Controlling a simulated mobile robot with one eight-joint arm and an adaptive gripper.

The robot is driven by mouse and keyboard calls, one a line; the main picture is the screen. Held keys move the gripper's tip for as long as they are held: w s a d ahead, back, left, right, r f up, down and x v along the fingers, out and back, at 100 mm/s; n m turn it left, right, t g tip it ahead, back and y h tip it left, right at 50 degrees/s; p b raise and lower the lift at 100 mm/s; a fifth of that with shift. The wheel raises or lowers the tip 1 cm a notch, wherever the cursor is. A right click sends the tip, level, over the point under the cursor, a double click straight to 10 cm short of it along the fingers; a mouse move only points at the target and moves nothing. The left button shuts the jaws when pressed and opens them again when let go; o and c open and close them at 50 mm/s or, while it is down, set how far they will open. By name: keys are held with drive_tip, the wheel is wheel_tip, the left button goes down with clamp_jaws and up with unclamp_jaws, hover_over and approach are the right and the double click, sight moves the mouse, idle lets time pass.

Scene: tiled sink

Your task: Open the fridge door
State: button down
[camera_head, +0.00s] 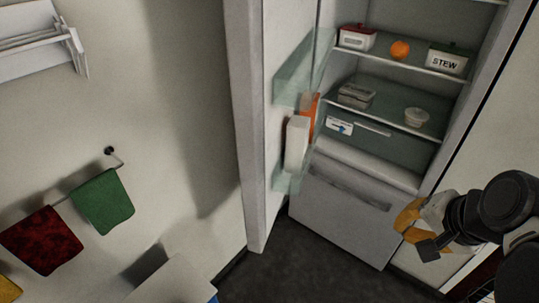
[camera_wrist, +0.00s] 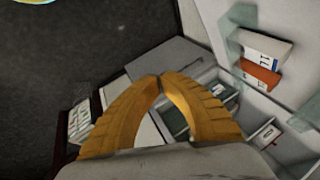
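The fridge door (camera_head: 252,120) stands wide open at the left of the fridge, swung toward the left wall. Its inner side carries clear shelves with a white carton (camera_head: 296,142) and an orange carton (camera_head: 309,112). The fridge interior is exposed, with a glass shelf (camera_head: 380,103) inside. My gripper (camera_head: 407,222), with yellow fingers, is in front of the fridge's lower right side, well apart from the door. In the wrist view, the fingertips (camera_wrist: 160,77) meet with nothing visible between them. The door shelves and cartons (camera_wrist: 262,50) show at upper right there. The door handle is not visible.
A freezer drawer (camera_head: 340,210) below the compartment is closed. Food boxes, including a STEW container (camera_head: 448,60), sit on the shelves. Green (camera_head: 103,202) and red (camera_head: 42,240) towels hang on the left wall. Dark floor (camera_head: 300,270) in front of the fridge is clear.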

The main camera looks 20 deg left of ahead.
drive_tip(key=w+a+r+m+g+y+p, duration=0.25)
drive_tip(key=w+a+r+m+p, duration=0.25)
drive_tip(key=a, duration=0.5)
drive_tip(key=m+g+y+p, duration=0.3)
drive_tip(key=m+y, duration=0.1)
drive_tip(key=m, duration=0.3)
approach(260, 169)
drive_tip(key=x, duration=0.5)
drive_tip(key=shift+w+d+f, duration=0.1)
drive_tip(key=shift+w+f, duration=0.1)
drive_tip(key=shift+f, duration=0.45)
drive_tip(key=shift+a, duration=0.6)
